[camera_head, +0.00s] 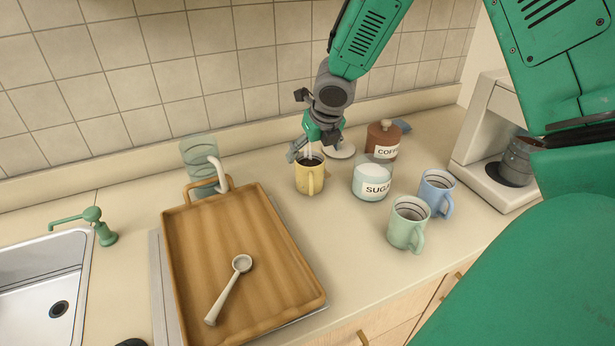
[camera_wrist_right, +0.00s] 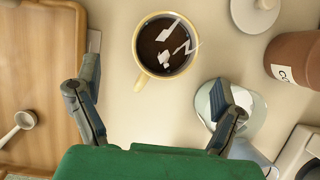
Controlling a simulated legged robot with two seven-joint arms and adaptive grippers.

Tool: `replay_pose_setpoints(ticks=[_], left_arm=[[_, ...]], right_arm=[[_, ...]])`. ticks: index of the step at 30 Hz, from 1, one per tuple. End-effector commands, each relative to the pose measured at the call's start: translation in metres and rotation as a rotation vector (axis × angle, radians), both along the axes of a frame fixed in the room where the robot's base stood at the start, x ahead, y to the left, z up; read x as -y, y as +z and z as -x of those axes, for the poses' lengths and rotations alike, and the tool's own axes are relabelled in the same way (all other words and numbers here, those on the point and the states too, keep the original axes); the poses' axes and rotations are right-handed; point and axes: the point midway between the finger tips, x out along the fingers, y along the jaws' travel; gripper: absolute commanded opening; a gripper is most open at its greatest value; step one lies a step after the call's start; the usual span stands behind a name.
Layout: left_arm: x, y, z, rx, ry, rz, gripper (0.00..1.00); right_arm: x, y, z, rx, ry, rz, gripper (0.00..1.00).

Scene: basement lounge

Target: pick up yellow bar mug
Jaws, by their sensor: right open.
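The yellow bar mug (camera_head: 318,182) stands upright on the counter, its handle toward the front in the head view. In the right wrist view the mug (camera_wrist_right: 141,60) is seen from above, with dark contents and white glints. My right gripper (camera_head: 315,148) is open and empty, close above the mug's back rim in the head view. In the right wrist view my open fingers (camera_wrist_right: 155,100) are spread wide, with the mug beyond their tips and roughly between them sideways. I cannot tell whether any finger touches it. My left gripper is not in view.
A sugar jar (camera_head: 371,180) stands right of the mug, with a coffee canister (camera_head: 380,138) behind it. Green (camera_head: 407,225) and blue (camera_head: 437,192) mugs stand further right. A wooden tray (camera_head: 185,270) with a scoop (camera_head: 228,290) lies left. A coffee machine (camera_head: 480,150) stands at right.

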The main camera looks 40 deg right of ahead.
Motion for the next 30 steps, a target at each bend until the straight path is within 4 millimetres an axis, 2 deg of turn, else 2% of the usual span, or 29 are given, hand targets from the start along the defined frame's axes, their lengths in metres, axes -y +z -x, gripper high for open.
replay_pose_setpoints(ticks=[2, 8, 18, 26, 28, 30], left_arm=[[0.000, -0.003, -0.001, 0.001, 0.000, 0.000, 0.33], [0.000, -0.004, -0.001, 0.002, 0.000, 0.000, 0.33], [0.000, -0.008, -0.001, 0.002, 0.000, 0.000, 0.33], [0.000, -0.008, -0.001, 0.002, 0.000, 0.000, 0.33], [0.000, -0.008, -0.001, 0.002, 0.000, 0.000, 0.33], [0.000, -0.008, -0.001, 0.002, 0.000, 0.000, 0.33]], right_arm=[[0.002, -0.013, -0.004, -0.002, -0.002, 0.001, 0.89], [0.004, -0.022, -0.007, 0.001, -0.001, 0.001, 0.89], [0.009, -0.064, -0.024, 0.000, 0.000, 0.001, 0.89], [0.011, -0.066, -0.024, 0.003, 0.000, 0.000, 0.89], [0.011, -0.066, -0.025, 0.002, -0.001, -0.001, 0.72], [0.011, -0.067, -0.025, 0.002, -0.001, -0.001, 0.47]])
